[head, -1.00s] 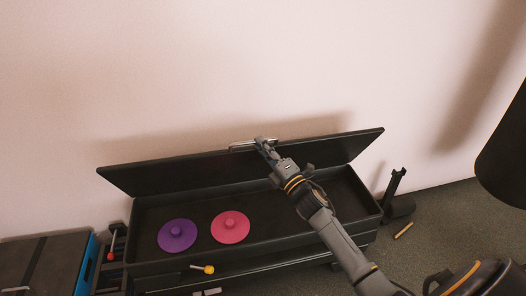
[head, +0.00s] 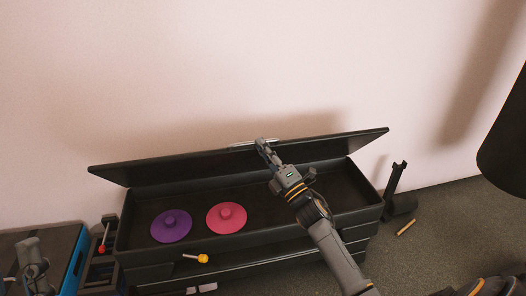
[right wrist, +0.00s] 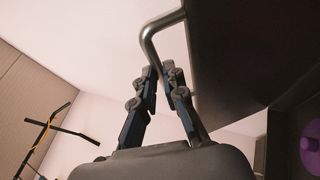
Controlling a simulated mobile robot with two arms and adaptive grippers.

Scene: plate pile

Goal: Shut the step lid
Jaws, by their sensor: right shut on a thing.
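The black step lid (head: 190,170) is hinged up and open over the long black step box (head: 190,245), tilted towards the box. My right gripper (head: 265,148) is at the lid's upper edge, shut on its metal handle (head: 240,146). In the right wrist view the gripper (right wrist: 162,70) has its fingers on either side of the bent metal handle (right wrist: 148,40), next to the dark lid (right wrist: 240,60).
A purple disc (head: 171,226) and a pink disc (head: 226,218) lie inside the box. A yellow-ended stick (head: 203,258) is at the front rim. A black-and-blue case (head: 75,262) stands at left. A small wooden stick (head: 406,227) lies on the floor at right.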

